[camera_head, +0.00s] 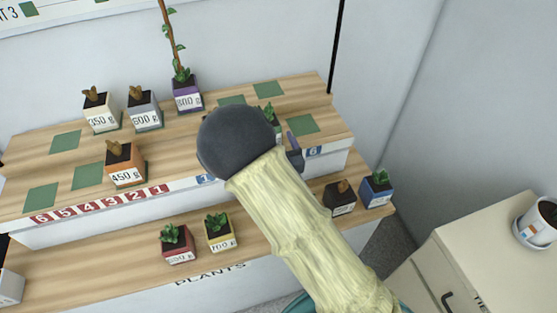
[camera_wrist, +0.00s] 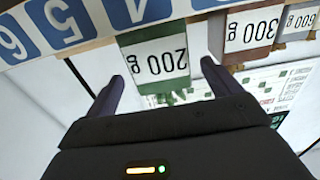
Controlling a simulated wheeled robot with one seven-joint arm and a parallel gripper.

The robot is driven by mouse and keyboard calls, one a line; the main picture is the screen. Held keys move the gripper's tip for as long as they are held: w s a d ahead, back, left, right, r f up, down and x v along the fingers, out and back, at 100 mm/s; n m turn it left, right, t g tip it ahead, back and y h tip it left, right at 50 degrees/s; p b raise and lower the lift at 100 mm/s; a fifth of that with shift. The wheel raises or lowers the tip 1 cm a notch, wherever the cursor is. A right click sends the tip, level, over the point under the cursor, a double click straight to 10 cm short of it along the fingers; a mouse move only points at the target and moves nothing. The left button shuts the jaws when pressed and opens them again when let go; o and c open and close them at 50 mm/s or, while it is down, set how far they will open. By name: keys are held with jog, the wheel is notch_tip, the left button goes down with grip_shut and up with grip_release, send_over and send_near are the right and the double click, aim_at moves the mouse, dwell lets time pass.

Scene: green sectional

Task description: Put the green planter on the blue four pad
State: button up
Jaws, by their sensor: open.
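The green planter (camera_wrist: 155,62), labelled 200 g, appears upside down in the wrist view, between and just beyond my gripper's fingertips (camera_wrist: 162,74). My gripper is open, and contact with the planter is unclear. In the head view, my dark wrist hides most of the gripper; one purple finger (camera_head: 294,143) shows at its right. A leafy plant and part of its pot (camera_head: 272,117) show behind the wrist. The blue 4 label (camera_wrist: 135,12) is on the shelf edge in the wrist view. My arm hides the middle blue labels in the head view, and I cannot tell which pad is four.
A purple planter (camera_head: 187,96), a grey planter (camera_head: 145,112) and an orange planter (camera_head: 124,164) stand on the upper shelf. Free green pads include one (camera_head: 302,124) near blue 6. Several planters, including a yellow one (camera_head: 220,234), occupy the lower shelf. A cabinet (camera_head: 480,250) stands at right.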

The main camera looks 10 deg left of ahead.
jog(key=p+v, duration=0.1)
jog(key=v, duration=0.5)
dwell(0.7)
jog(key=w+d+f+m+g+h, duration=0.25)
jog(key=d+m+g+h, duration=0.45)
jog(key=d, duration=0.9)
jog(key=s+d+r+g+h, duration=0.2)
jog(key=s+d+r+g, duration=0.3)
jog(key=s+d, duration=0.6)
jog(key=shift+s+d+r+n+g+h, duration=0.25)
jog(key=shift+s+r, duration=0.25)
jog(key=shift+s, duration=0.25)
